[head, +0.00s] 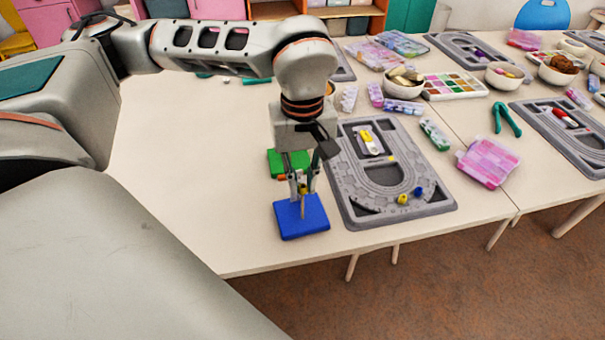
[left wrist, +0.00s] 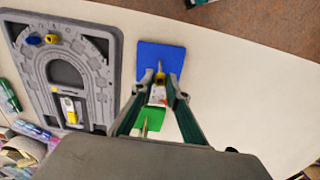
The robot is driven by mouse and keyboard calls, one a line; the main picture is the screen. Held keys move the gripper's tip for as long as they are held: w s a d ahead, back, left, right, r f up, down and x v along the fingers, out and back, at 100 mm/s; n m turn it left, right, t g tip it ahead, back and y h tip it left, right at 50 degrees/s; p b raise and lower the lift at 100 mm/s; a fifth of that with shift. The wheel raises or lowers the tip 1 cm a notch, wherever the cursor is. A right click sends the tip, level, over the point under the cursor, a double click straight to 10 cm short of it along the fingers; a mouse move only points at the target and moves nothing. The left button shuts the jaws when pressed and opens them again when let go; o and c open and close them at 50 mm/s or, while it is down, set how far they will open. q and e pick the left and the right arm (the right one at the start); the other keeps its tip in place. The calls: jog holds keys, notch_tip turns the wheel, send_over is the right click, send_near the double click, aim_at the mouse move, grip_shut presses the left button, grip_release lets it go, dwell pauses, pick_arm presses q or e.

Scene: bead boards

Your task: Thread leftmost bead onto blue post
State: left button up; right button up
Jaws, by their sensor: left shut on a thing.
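The blue base (head: 291,226) lies flat near the table's front edge, with a thin tan post (head: 303,207) standing on it. The base also shows in the left wrist view (left wrist: 149,52). My left gripper (head: 302,183) points down over this base. It is shut on a small yellow bead (left wrist: 160,76), which is partly hidden by the fingers. The bead is at or just above the post; I cannot tell if the post is inside it. A green base (head: 275,160) lies behind, partly hidden by my gripper; its post (left wrist: 145,127) shows in the left wrist view. My right gripper is not in view.
A grey bead board (head: 436,207) lies right of the blue base, with a yellow bead (head: 402,199) and a blue bead (head: 418,191) on it. Boxes, bowls (head: 403,83) and a pink case (head: 487,161) stand beyond. The table's left part is clear.

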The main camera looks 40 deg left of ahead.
pick_arm(q)
jog(key=shift+f+b, duration=0.3)
jog(key=shift+f, duration=0.65)
jog(key=o, duration=0.8)
jog(key=shift+r, duration=0.15)
notch_tip(320, 180, up, 12)
dwell(0.6)
